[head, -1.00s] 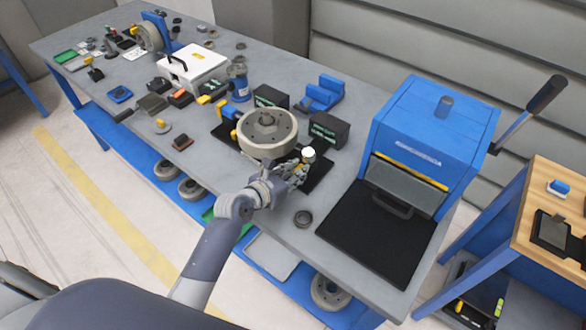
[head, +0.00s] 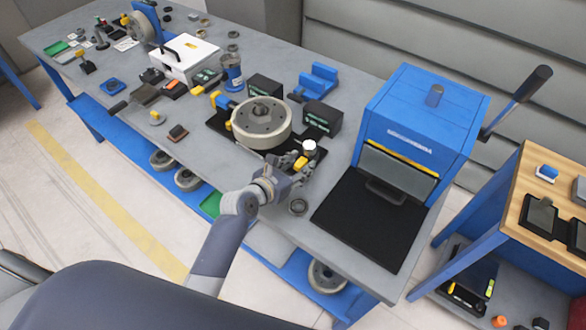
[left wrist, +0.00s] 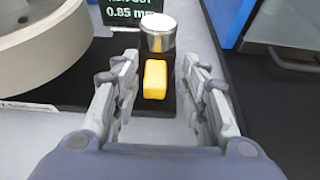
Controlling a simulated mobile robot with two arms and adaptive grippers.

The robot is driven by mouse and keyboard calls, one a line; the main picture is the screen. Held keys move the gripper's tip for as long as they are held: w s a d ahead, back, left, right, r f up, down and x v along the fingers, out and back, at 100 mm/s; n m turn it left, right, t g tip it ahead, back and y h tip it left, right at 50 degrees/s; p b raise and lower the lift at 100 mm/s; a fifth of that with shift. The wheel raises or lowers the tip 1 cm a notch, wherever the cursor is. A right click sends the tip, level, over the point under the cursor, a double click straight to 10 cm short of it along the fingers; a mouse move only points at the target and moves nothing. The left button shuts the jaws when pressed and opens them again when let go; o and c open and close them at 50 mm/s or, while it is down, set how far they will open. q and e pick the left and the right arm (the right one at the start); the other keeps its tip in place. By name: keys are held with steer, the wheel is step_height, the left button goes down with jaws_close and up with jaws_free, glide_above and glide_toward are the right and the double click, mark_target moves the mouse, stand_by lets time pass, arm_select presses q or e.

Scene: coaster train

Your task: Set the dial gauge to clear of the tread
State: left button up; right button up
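The dial gauge is a silver cylinder with a white top (head: 309,147), with a yellow block (head: 300,163) in front of it. It stands upright on a black base beside the grey wheel (head: 250,132). In the left wrist view, the silver gauge body (left wrist: 158,38) is straight ahead and the yellow block (left wrist: 155,80) lies between my fingers. My left gripper (head: 298,169) is open, its fingers (left wrist: 160,66) either side of the block with gaps. The wheel (left wrist: 40,40) is at upper left there. My right gripper is in no view.
A dark display box (head: 322,118) is behind the gauge; its wrist-view screen (left wrist: 130,10) reads 0.85. A blue press (head: 420,120) with a black mat (head: 365,225) stands right. A dark ring (head: 298,207) lies near the bench front.

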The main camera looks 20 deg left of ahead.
arm_select(q)
steer(key=v, duration=1.2)
steer(key=shift+d, duration=0.15)
